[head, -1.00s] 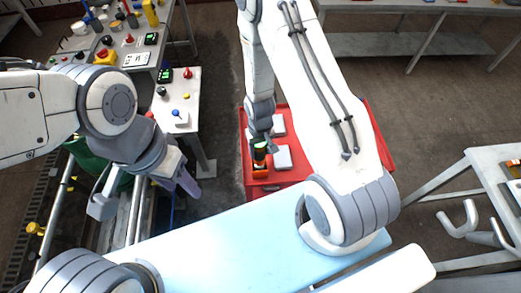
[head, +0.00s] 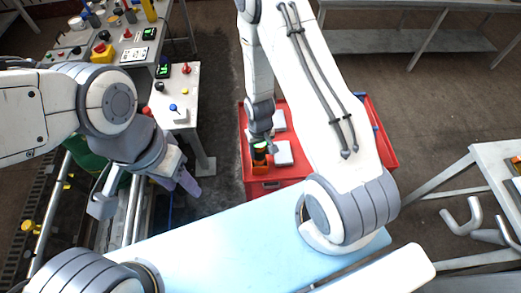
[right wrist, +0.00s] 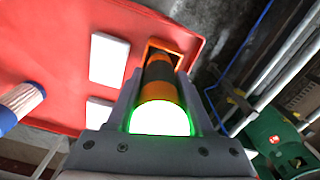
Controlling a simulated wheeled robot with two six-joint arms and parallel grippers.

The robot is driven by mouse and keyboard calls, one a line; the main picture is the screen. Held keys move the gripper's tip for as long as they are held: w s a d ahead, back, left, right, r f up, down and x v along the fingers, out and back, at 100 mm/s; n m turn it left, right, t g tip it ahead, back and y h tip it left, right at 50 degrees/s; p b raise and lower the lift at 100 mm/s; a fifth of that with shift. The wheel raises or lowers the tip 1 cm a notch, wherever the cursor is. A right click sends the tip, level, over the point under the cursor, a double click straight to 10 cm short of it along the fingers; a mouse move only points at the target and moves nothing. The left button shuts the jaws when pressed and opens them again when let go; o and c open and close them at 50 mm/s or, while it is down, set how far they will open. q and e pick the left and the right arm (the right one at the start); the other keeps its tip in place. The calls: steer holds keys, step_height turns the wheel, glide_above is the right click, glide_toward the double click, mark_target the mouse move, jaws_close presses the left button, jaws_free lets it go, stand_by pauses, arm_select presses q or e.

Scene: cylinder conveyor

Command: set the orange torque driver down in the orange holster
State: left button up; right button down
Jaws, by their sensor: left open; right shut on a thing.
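The orange torque driver (right wrist: 158,92) has an orange and black body and a glowing white end ringed in green. My right gripper (head: 261,141) is shut on it and holds it pointing down over the red surface. The orange holster (right wrist: 178,54) shows as a square orange rim around the driver's far end in the right wrist view; it also shows just below the driver in the head view (head: 260,170). The driver's tip is hidden, so I cannot tell how deep it sits. My left gripper (head: 146,190) is open and empty at the left, beside the conveyor rails.
The red cart top (head: 375,150) carries white blocks (head: 283,153) beside the holster. A small white table (head: 186,90) with buttons stands to the left. A grey table (head: 500,165) with hooks stands at the right. A blue-ended cylinder (right wrist: 18,108) lies at the wrist view's left.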

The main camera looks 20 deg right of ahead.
steer(key=shift+c, duration=1)
jaws_free()
step_height(320, 180, up, 10)
steer(key=shift+r+b, duration=0.25)
steer(key=shift+b, duration=0.6)
